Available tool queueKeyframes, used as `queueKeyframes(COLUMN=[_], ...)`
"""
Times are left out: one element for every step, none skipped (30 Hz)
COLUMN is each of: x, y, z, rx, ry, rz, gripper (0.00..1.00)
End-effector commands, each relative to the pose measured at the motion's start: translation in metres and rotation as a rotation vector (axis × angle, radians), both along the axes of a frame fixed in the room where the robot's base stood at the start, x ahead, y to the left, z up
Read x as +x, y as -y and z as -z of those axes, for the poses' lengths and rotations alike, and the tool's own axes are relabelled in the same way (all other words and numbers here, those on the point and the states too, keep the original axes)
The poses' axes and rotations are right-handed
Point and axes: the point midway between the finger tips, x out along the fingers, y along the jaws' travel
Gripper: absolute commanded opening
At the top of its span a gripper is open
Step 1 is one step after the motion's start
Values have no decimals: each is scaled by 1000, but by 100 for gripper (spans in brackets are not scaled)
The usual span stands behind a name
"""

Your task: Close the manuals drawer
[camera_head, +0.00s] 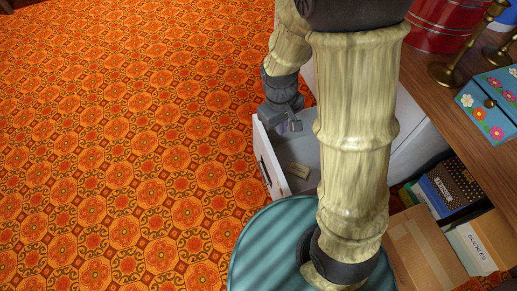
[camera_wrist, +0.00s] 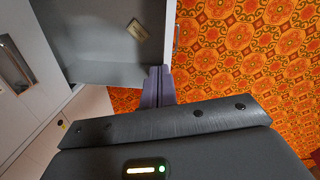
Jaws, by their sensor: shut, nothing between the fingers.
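The open drawer shows in the head view, with a white front panel (camera_head: 266,157) and a grey inside; I take it to be the manuals drawer. In the wrist view its grey floor (camera_wrist: 95,28) and its white front edge (camera_wrist: 170,30) with a handle show. A small tan piece (camera_head: 298,171) lies inside; it also shows in the wrist view (camera_wrist: 137,29). My gripper (camera_head: 290,126) is at the drawer's far side. In the wrist view my gripper (camera_wrist: 159,70) is shut and empty, its tips by the drawer's front corner. Contact cannot be told. My arm hides part of the drawer.
A white cabinet front with a handle (camera_wrist: 15,68) stands left in the wrist view. A cardboard box (camera_head: 425,250) and shelf boxes stand right. A wooden top (camera_head: 432,98) holds brass candlesticks and a blue flowered box (camera_head: 490,103). The patterned carpet (camera_head: 120,140) is clear.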

Motion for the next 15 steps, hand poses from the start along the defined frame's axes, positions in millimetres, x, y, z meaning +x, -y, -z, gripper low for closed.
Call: queueKeyframes(x=[5, 7, 10, 11, 13, 15, 16, 17, 18, 19, 19, 19, 19, 19, 19], y=[-14, -21, -29, -36, -43, -51, -58, -65, -73, -80, -86, -95, -102, -109, -118], z=[11, 17, 26, 32, 38, 46, 53, 59, 67, 73, 79, 86, 92, 98, 105], rx=[-35, -55, -84, -106, -129, -162, -187, -213, -249, -276, -306, -346, -377, -409, -452], ry=[-36, -56, -80, -98, -114, -138, -155, -171, -192, -207, -223, -241, -255, -269, -287], rz=[-88, -137, -203, -254, -302, -368, -418, -469, -535, -585, -634, -702, -754, -803, -870], gripper=[0, 0, 0, 0, 0, 0, 0, 0, 0, 0, 0, 0, 0, 0, 0])
